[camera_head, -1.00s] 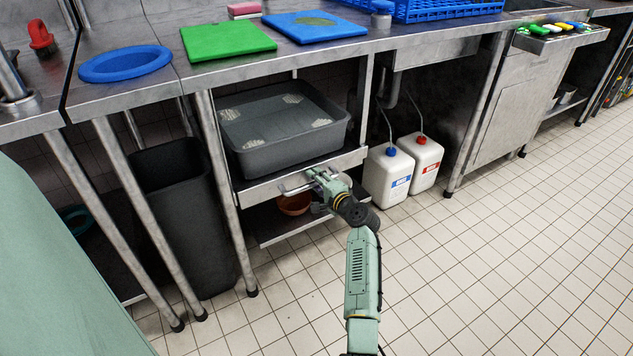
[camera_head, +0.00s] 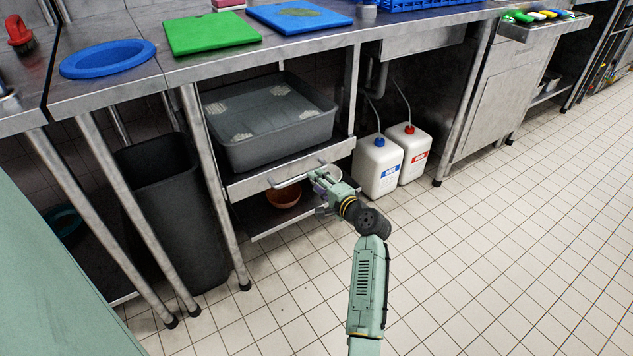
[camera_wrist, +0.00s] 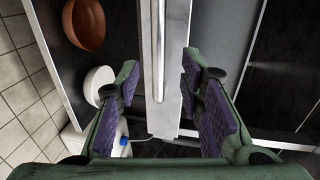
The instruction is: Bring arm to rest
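My gripper (camera_head: 318,182) is at the front edge of the under-counter shelf unit, at the end of my outstretched green arm. In the wrist view its two purple-padded fingers (camera_wrist: 160,82) stand wide apart. A steel bar (camera_wrist: 160,40) on the steel front panel (camera_wrist: 178,65) runs between them in the picture. A gap shows on each side, and nothing appears clamped. In the head view the bar (camera_head: 290,178) lies just left of the fingers. I cannot tell whether it is within the fingers' depth.
A grey tub (camera_head: 270,150) sits above the panel. A brown bowl (camera_head: 283,196) and a white bowl (camera_wrist: 98,84) are below. Two white canisters (camera_head: 378,170) (camera_head: 412,155) stand to the right, a dark bin (camera_head: 165,220) to the left. Tiled floor (camera_head: 500,270) at right is clear.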

